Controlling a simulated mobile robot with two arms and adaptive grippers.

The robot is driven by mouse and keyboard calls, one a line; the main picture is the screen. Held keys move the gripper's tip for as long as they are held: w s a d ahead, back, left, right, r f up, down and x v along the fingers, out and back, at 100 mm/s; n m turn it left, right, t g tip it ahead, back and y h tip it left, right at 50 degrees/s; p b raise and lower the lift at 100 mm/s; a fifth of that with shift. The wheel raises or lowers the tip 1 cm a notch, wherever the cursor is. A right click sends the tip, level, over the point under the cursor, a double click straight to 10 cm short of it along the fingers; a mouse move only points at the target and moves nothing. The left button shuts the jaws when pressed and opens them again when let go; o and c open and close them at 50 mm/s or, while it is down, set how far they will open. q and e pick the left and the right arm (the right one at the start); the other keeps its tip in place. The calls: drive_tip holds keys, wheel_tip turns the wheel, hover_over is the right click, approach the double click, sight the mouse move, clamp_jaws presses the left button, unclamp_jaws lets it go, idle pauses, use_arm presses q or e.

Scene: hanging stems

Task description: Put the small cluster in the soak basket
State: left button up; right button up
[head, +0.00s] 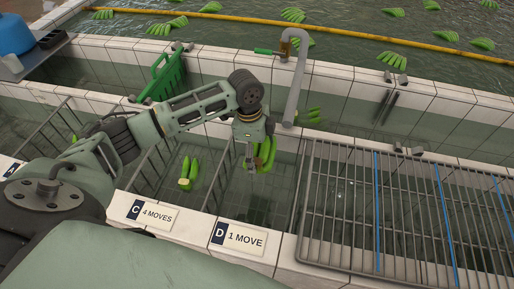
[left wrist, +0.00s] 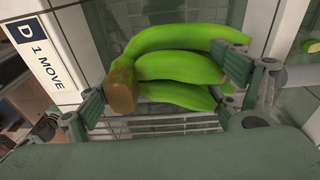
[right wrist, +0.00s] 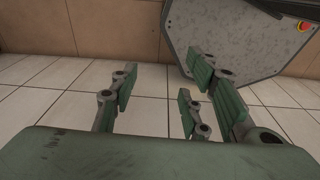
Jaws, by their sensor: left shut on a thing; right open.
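My left gripper (head: 254,158) is shut on a green banana cluster (head: 266,153), held above the water bay by the "D 1 MOVE" label (head: 238,238). In the left wrist view, the cluster (left wrist: 175,68) lies between the finger pads, with its brown cut end toward the left finger. Another green cluster (head: 187,172) sits in the bay behind the "C 4 MOVES" label (head: 152,215). I cannot tell for sure which bay is the soak basket. My right gripper (right wrist: 165,95) is open and empty, over a tiled floor away from the tank.
A wire rack (head: 345,215) with blue strips covers the right bay. Wire dividers (head: 152,172) separate the bays. A grey bent pipe (head: 297,80) and a green slatted panel (head: 163,77) stand behind.

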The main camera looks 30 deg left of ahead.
use_arm(q)
drive_tip(key=shift+d+f, duration=0.1)
drive_tip(key=shift+f, duration=0.25)
wheel_tip(320, 180, down, 7)
drive_tip(key=shift+r, duration=0.2)
drive_tip(key=shift+f+b, duration=6.5)
drive_tip(key=shift+f, duration=0.75)
use_arm(e)
wheel_tip(320, 180, down, 13)
drive_tip(key=shift+a, duration=0.2)
drive_tip(key=shift+d+f, duration=0.1)
drive_tip(key=shift+d, duration=0.15)
use_arm(q)
drive_tip(key=shift+f+b, duration=0.3)
drive_tip(key=shift+f, duration=0.2)
use_arm(e)
drive_tip(key=shift+f, duration=0.25)
